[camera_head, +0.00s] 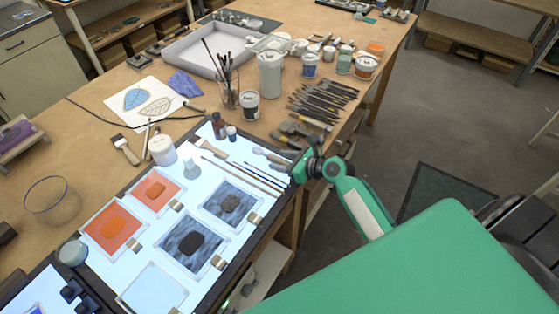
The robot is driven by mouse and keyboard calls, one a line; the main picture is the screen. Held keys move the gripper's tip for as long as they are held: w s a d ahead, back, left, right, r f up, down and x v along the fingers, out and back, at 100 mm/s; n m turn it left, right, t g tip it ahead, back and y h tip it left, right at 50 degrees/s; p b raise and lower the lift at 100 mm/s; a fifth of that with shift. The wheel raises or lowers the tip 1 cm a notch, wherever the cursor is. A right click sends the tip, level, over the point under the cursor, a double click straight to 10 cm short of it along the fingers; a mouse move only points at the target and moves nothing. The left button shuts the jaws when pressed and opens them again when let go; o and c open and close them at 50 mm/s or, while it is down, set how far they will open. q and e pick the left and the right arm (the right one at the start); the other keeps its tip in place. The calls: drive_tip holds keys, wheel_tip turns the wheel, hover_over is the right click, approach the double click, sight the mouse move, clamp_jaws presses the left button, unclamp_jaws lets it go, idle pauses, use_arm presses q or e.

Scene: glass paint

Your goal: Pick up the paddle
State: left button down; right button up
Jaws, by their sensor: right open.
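A small tool with a pale, flat, rounded head (258,151), which looks like the paddle, lies at the far right edge of the lit panel (150,272). Its other end runs toward my right gripper (293,167), and I cannot tell whether they touch. My right gripper is black, on a green arm coming from the right. It is open at the right edge of the panel, and its fingertips are small and partly hidden. My left gripper is not in view.
Thin brushes (240,176) lie on the panel beside glass tiles, two orange (112,229) and two dark (187,241). Several brushes (322,98) lie behind the gripper. A white jar (162,150), small bottles (218,125) and a brush cup (228,94) stand nearby.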

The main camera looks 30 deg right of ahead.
clamp_jaws()
